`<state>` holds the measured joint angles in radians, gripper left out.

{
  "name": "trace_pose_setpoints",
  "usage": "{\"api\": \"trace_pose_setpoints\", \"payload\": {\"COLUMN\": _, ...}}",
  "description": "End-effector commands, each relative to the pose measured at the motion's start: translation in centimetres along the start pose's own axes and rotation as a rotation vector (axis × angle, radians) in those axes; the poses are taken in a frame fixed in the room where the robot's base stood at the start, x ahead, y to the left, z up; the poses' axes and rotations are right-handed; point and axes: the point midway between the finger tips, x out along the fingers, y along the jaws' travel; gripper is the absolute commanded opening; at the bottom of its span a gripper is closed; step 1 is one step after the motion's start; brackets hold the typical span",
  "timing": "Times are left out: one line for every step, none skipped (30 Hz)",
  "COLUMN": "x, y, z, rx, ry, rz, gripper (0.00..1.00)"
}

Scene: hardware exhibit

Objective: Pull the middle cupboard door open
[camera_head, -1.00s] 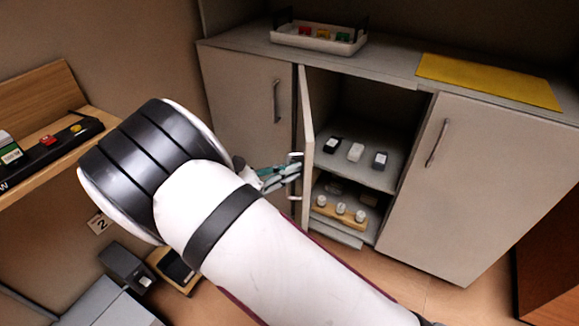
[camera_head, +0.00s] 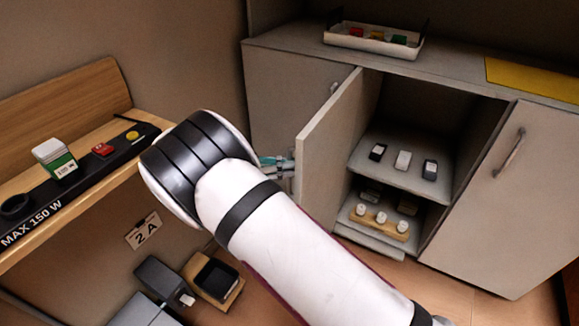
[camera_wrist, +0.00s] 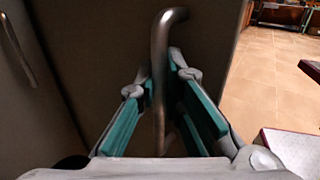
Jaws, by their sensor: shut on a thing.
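The middle cupboard door (camera_head: 326,139) stands swung out from the grey cupboard, hinged on its left side, so the shelves behind it show. My gripper (camera_head: 277,167) is at the door's outer face, partly hidden behind my arm in the head view. In the wrist view the metal bar handle (camera_wrist: 160,75) runs between the two teal-padded fingers of my gripper (camera_wrist: 163,105), which are shut on it. The door's dark face (camera_wrist: 105,50) fills the middle of the wrist view.
The left door (camera_head: 290,85) and right door (camera_head: 509,190) are closed. Shelves (camera_head: 400,170) inside hold small blocks and a wooden rack. A white tray (camera_head: 372,42) and yellow mat (camera_head: 530,82) lie on top. A wooden bench (camera_head: 60,165) stands at left, with boxes on the floor below.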

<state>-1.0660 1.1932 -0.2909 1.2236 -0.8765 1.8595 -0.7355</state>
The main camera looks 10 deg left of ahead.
Motion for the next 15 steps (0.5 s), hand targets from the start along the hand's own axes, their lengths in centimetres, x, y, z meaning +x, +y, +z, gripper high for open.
{"api": "trace_pose_setpoints", "payload": {"x": -0.26, "y": -0.27, "z": -0.19, "rx": -0.007, "ry": 0.002, "rz": -0.003, "gripper": 0.0}}
{"api": "trace_pose_setpoints", "payload": {"x": -0.26, "y": -0.27, "z": -0.19, "rx": -0.007, "ry": 0.002, "rz": -0.004, "gripper": 0.0}}
{"api": "trace_pose_setpoints", "payload": {"x": -0.27, "y": -0.28, "z": -0.18, "rx": -0.007, "ry": 0.002, "rz": -0.004, "gripper": 0.0}}
{"api": "trace_pose_setpoints", "payload": {"x": -0.27, "y": -0.28, "z": -0.17, "rx": -0.007, "ry": 0.002, "rz": -0.004, "gripper": 0.0}}
{"api": "trace_pose_setpoints", "payload": {"x": -0.27, "y": -0.28, "z": -0.17, "rx": -0.007, "ry": 0.002, "rz": -0.004, "gripper": 0.0}}
{"api": "trace_pose_setpoints", "payload": {"x": -0.28, "y": -0.28, "z": -0.17, "rx": -0.007, "ry": 0.002, "rz": -0.003, "gripper": 0.0}}
{"api": "trace_pose_setpoints", "payload": {"x": -0.28, "y": -0.28, "z": -0.17, "rx": -0.007, "ry": 0.002, "rz": -0.003, "gripper": 0.0}}
{"api": "trace_pose_setpoints", "payload": {"x": -0.29, "y": -0.28, "z": -0.17, "rx": -0.007, "ry": 0.002, "rz": -0.003, "gripper": 0.0}}
{"api": "trace_pose_setpoints", "payload": {"x": -0.29, "y": -0.28, "z": -0.17, "rx": -0.007, "ry": 0.003, "rz": -0.003, "gripper": 0.0}}
{"api": "trace_pose_setpoints", "payload": {"x": -0.29, "y": -0.28, "z": -0.17, "rx": -0.007, "ry": 0.003, "rz": -0.003, "gripper": 0.0}}
{"api": "trace_pose_setpoints", "payload": {"x": -0.3, "y": -0.28, "z": -0.17, "rx": -0.007, "ry": 0.003, "rz": -0.003, "gripper": 0.11}}
{"api": "trace_pose_setpoints", "payload": {"x": -0.3, "y": -0.28, "z": -0.17, "rx": -0.007, "ry": 0.003, "rz": -0.003, "gripper": 0.2}}
{"api": "trace_pose_setpoints", "payload": {"x": -0.3, "y": -0.27, "z": -0.17, "rx": -0.006, "ry": 0.003, "rz": -0.002, "gripper": 0.27}}
{"api": "trace_pose_setpoints", "payload": {"x": -0.28, "y": -0.25, "z": -0.15, "rx": -0.006, "ry": 0.003, "rz": -0.002, "gripper": 0.3}}
{"api": "trace_pose_setpoints", "payload": {"x": -0.24, "y": -0.21, "z": -0.13, "rx": -0.005, "ry": 0.002, "rz": -0.002, "gripper": 0.3}}
